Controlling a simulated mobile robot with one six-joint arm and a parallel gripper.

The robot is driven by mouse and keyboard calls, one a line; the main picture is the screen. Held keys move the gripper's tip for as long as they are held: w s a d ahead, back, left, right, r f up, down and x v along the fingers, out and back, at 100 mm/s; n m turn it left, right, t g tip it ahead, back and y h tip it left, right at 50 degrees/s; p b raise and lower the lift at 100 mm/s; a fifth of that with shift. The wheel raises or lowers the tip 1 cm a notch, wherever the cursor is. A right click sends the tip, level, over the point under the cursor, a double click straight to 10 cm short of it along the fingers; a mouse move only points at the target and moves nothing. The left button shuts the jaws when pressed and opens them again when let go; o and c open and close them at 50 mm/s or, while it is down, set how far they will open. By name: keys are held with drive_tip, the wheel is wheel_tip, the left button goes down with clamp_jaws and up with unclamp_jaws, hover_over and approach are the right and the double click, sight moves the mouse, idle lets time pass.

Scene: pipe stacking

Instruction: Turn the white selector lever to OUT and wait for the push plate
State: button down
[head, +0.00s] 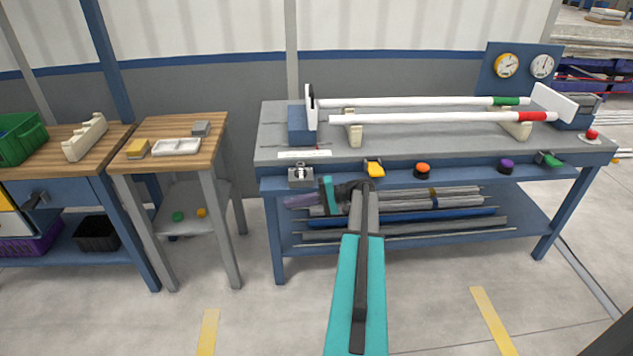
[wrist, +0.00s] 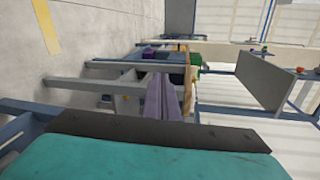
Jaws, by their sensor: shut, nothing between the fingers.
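The selector (head: 300,175) is a small grey box on the front rail at the bench's left, with a small whitish lever on it. Its setting is too small to read. A white push plate (head: 311,108) stands upright beside a blue block at the left end of the bench top. My gripper (head: 285,202) has purple fingers pointing left, just below the selector and apart from it as far as I can tell. In the wrist view its fingers (wrist: 160,98) are together and empty; the selector is not identifiable there.
Two white pipes, one with a green band (head: 506,101) and one with a red band (head: 535,117), lie across cream supports. Yellow (head: 375,168), orange (head: 422,168) and purple (head: 506,166) controls line the rail. A side table (head: 205,147) stands left, with floor between.

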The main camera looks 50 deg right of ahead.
drive_tip(key=w+a+f+n+g+p, duration=0.1)
drive_tip(key=a+f+g+p, duration=0.2)
drive_tip(key=a, duration=0.6)
drive_tip(key=a+f+g+p, duration=0.1)
drive_tip(key=a+f+g, duration=0.1)
drive_tip(key=a+f, duration=0.6)
drive_tip(key=s+a+f+n+g+h+p, duration=0.1)
drive_tip(key=s+a+f+g+p, duration=0.15)
drive_tip(key=a, duration=0.55)
drive_tip(key=s+a+f+n+g+h+p, duration=0.1)
drive_tip(key=s+a+f+g+p, duration=0.2)
drive_tip(key=a, duration=0.6)
drive_tip(key=s+a+f+n+g+h+p, duration=0.2)
drive_tip(key=s+a+n+g+h+p, duration=0.15)
drive_tip(key=s+a, duration=0.7)
drive_tip(key=s+r+n+g+h+p, duration=0.1)
drive_tip(key=s+n+h+p, duration=0.3)
drive_tip(key=s, duration=1.1)
drive_tip(key=shift+r+g+h+p, duration=0.2)
drive_tip(key=shift+g+h+p, duration=0.5)
drive_tip(key=shift+h, duration=0.25)
drive_tip(key=shift+a, duration=0.1)
